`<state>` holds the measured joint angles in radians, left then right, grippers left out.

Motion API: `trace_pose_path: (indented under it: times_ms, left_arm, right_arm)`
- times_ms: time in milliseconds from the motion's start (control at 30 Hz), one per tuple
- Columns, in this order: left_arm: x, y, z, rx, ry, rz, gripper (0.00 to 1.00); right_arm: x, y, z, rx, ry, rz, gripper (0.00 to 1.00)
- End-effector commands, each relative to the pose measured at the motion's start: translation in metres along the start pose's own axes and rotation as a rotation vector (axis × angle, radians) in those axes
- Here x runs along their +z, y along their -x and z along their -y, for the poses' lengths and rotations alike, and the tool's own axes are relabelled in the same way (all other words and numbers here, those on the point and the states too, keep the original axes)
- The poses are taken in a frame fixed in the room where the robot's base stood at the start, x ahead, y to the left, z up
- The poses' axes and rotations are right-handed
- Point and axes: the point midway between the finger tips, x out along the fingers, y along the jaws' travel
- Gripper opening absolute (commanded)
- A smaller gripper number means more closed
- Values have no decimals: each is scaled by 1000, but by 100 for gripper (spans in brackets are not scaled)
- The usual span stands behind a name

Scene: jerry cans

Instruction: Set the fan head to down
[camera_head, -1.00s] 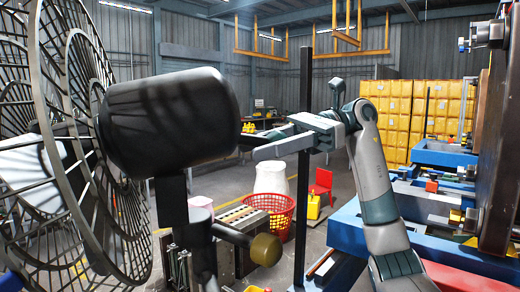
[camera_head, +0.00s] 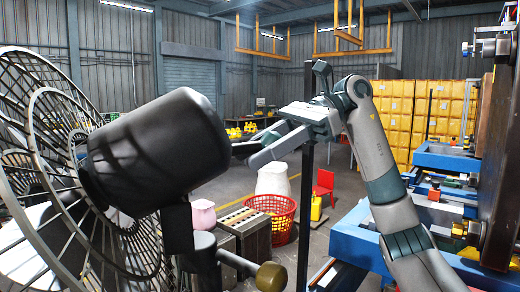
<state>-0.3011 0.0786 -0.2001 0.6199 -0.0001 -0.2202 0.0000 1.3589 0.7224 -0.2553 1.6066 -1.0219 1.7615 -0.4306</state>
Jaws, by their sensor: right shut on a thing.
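The fan head fills the left side: a dark motor housing (camera_head: 155,150) with a round wire cage (camera_head: 75,190) at its left. The housing is tilted, its right rear end higher and the cage end lower. It sits on a dark post (camera_head: 203,255) with a brass-coloured knob (camera_head: 270,277). My right gripper (camera_head: 255,150) comes from the right and is at the rear end of the housing, shut on a dark part there; the fingers partly hide that part. My left gripper is not in view.
A red basket (camera_head: 272,215), a white sack-like container (camera_head: 272,180) and a red chair (camera_head: 324,184) stand behind on the floor. A thin dark upright post (camera_head: 305,210) is close to my right arm. Blue benches (camera_head: 375,245) and a brown panel (camera_head: 497,160) are at the right.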

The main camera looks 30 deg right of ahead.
Motion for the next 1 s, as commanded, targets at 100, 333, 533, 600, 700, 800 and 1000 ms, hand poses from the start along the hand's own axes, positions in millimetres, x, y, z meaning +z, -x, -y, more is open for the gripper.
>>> trace_pose_path:
  times_ms: [100, 333, 533, 600, 700, 800, 1000]
  left_arm:
    - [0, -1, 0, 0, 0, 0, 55]
    - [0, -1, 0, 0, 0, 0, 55]
    - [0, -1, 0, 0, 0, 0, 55]
    - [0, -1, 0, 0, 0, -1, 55]
    - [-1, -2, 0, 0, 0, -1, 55]
    - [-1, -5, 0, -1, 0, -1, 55]
    - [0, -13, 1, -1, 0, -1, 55]
  right_arm:
    - [0, 0, 0, 1, 0, 2, 0]
    - [0, 0, 0, 1, 0, 2, 55]
    - [0, 0, 0, 1, 0, 2, 55]
    - [-1, 0, 0, 0, 0, 2, 55]
    - [-1, 2, 0, 0, 0, 1, 55]
    - [-2, 8, 0, -1, 0, 1, 55]
    - [-2, 33, 0, -3, 1, 3, 55]
